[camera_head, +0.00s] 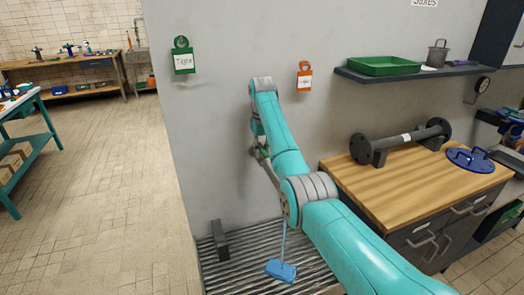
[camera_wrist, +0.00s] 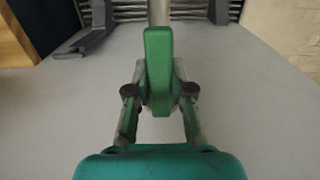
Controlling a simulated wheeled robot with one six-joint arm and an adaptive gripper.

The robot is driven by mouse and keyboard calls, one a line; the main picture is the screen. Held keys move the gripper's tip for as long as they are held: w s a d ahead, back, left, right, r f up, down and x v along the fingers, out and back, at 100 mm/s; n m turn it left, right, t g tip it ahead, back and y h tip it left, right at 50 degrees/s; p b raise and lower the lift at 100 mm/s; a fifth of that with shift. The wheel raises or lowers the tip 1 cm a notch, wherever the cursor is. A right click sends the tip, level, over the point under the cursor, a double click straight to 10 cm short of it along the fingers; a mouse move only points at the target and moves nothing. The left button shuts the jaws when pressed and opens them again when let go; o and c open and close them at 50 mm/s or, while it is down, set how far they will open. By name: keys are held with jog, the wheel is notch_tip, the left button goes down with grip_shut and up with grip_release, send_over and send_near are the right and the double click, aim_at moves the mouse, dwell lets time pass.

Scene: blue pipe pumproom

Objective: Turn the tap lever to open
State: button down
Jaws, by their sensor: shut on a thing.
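The tap lever (camera_wrist: 158,60) is a thick green handle in the middle of the wrist view. It runs nearly straight up and down in that picture, roughly in line with the grey pipe (camera_wrist: 158,13) behind it. My gripper (camera_wrist: 159,96) has one finger on each side of the lever and is shut on it. In the head view my gripper (camera_head: 259,133) is close to the grey wall, below my wrist. It is small there, and my arm partly hides the tap.
A green "Tight" tag (camera_head: 183,61) and an orange tag (camera_head: 304,79) hang on the wall. A wooden-topped bench (camera_head: 400,185) with a dark flanged pipe (camera_head: 400,140) stands at right. A blue tool (camera_head: 281,270) stands on the ribbed grating (camera_head: 222,277). Open tiled floor lies left.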

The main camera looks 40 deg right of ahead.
dwell(0.5)
jog(key=c, duration=1)
grip_release()
